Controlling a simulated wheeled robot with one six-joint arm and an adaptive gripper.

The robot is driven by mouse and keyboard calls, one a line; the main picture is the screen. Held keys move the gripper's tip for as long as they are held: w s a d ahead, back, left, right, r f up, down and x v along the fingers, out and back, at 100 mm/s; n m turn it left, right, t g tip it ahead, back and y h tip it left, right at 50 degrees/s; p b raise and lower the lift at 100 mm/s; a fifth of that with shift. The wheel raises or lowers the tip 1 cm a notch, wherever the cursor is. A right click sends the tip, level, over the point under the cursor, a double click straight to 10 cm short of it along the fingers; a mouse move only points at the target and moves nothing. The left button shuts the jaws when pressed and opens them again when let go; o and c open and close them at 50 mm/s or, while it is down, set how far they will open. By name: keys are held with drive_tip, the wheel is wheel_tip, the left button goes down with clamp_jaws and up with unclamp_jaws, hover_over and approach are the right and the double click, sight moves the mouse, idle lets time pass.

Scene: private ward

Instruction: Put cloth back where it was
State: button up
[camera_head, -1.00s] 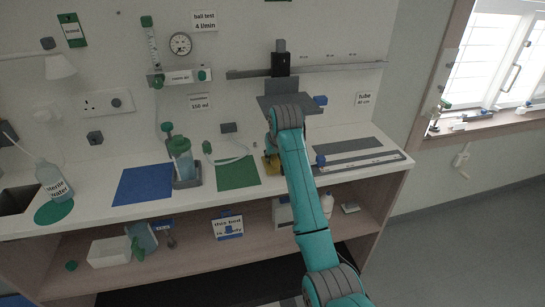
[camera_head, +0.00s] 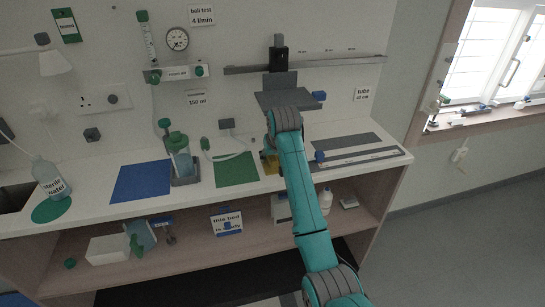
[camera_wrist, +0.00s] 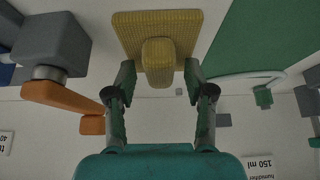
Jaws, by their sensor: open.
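The yellow cloth (camera_wrist: 190,30) lies flat on the counter, with a raised yellow lump (camera_wrist: 158,62) at its middle. In the head view a small part of the cloth (camera_head: 270,166) shows beside my arm, which hides the rest. My gripper (camera_wrist: 158,75) is open. In the wrist view its two fingers stand on either side of the raised lump, with a visible gap on both sides. I cannot tell whether they are level with the lump or still above it.
A green mat (camera_head: 237,170) lies left of the cloth, and a blue mat (camera_head: 141,181) lies farther left. A humidifier bottle (camera_head: 180,158) stands between them. An orange bar (camera_wrist: 62,97) is near my gripper in the wrist view.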

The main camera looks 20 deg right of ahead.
drive_tip(key=v, duration=1.2)
